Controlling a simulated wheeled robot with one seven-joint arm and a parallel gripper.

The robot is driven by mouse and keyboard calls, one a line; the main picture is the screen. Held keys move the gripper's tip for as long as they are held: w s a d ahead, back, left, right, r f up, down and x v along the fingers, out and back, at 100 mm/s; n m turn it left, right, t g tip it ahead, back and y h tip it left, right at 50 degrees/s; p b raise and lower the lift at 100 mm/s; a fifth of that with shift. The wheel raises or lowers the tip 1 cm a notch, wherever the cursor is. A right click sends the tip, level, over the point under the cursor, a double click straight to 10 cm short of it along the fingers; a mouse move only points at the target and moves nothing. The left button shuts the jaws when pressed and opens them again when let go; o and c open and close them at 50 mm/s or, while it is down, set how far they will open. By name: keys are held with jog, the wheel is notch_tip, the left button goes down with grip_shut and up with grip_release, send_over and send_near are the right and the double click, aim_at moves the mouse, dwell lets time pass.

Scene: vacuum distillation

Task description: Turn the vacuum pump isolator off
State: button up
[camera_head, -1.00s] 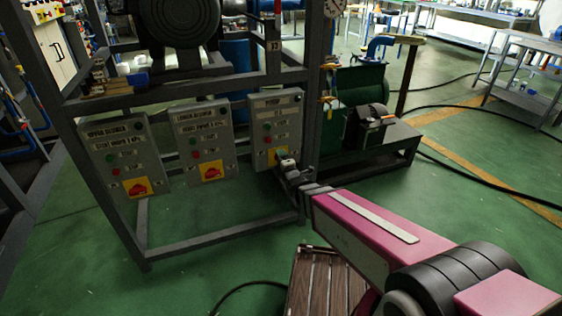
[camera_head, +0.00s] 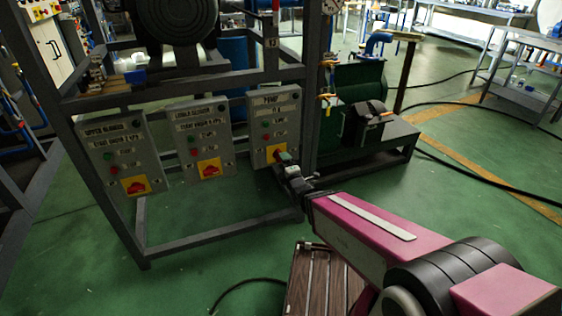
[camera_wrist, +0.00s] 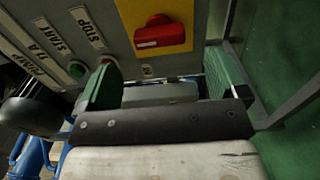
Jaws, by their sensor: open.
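The pump isolator (camera_wrist: 160,36) is a red rotary knob on a yellow plate (camera_wrist: 180,12), low on the grey pump panel (camera_head: 285,112). In the wrist view the knob lies across the picture, just beyond my fingertips and between their lines. In the head view my gripper hides most of the knob, and a bit of yellow plate (camera_head: 270,153) shows beside it. My gripper (camera_wrist: 164,78) is open, with one green-padded finger on each side and nothing between them. It appears apart from the knob. In the head view my gripper (camera_head: 284,160) is at the panel's lower front.
The panel's green start button (camera_wrist: 76,69) and red stop button (camera_wrist: 108,61) are close to my left finger in the wrist view. Two similar panels, the lower blower's (camera_head: 203,135) and upper blower's (camera_head: 120,150), hang left. A frame post (camera_head: 312,120) stands right.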

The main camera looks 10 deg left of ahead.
jog(key=v, duration=0.4)
jog(key=shift+s+d, duration=0.2)
jog(key=shift+s, duration=0.1)
jog(key=w+d+f+m+g+h, duration=0.3)
jog(key=d+m+h, duration=0.1)
jog(key=d+m, duration=0.25)
jog(key=w+d+f+m+g+h, duration=0.25)
jog(key=d+m, duration=0.25)
jog(key=d, duration=0.3)
jog(key=s+d+m+g+h, duration=0.1)
jog(key=s+d+m+g, duration=0.3)
jog(key=d, duration=0.4)
jog(key=s+d+m+g+h, duration=0.2)
jog(key=d+m+g, duration=0.3)
jog(key=d+m, duration=0.3)
jog(key=shift+s+r+m+g, duration=0.35)
jog(key=shift+s+r+m, duration=0.15)
jog(key=shift+s, duration=0.4)
